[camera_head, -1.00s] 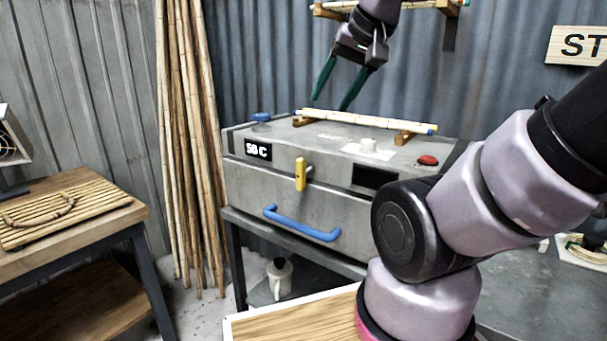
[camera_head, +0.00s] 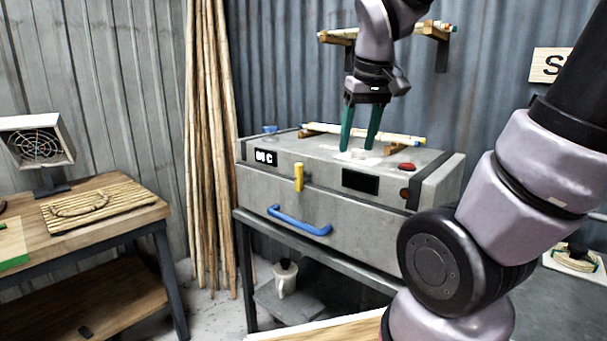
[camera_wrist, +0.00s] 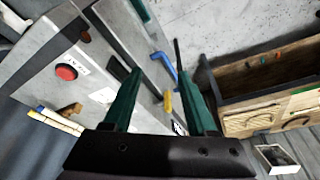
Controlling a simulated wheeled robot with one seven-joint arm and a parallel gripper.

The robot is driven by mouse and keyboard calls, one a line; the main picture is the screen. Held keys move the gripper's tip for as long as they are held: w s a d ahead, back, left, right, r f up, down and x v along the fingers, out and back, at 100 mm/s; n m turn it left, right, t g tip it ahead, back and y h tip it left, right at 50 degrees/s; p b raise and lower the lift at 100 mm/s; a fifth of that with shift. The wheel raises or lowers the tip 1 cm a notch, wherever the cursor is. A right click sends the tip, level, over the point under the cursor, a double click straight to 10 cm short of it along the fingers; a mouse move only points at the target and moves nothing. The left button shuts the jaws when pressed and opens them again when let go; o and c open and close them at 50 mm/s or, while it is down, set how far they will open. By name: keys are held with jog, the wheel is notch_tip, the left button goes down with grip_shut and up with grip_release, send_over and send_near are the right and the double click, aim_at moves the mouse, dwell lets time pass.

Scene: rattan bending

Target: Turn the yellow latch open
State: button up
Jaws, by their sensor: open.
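The yellow latch (camera_head: 298,177) stands upright on the front face of the grey steel box (camera_head: 330,213), above the blue handle (camera_head: 298,222). It also shows in the wrist view (camera_wrist: 167,103), in the gap between my fingers. My gripper (camera_head: 358,150) has green fingers, spread apart and empty, pointing down over the box's top. In the head view it is right of the latch and higher than it. In the wrist view the blue handle (camera_wrist: 163,66) lies beyond the latch.
A bamboo pole (camera_head: 365,133) lies on wooden blocks on the box, behind my fingers. A red button (camera_head: 407,167) sits at the box's right. Tall poles (camera_head: 212,150) lean on the wall at left. A wooden table (camera_head: 100,228) stands at left.

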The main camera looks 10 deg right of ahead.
jog(key=w+f+n+g+h, duration=0.3)
jog(key=w+f+n+h, duration=0.1)
jog(key=f+n, duration=0.1)
jog(key=n+t+h, duration=1)
jog(key=n+h, duration=0.1)
jog(key=n, duration=0.9)
send_near(296, 172)
jog(key=x, duration=1.1)
jog(key=shift+d, duration=0.1)
grip_shut()
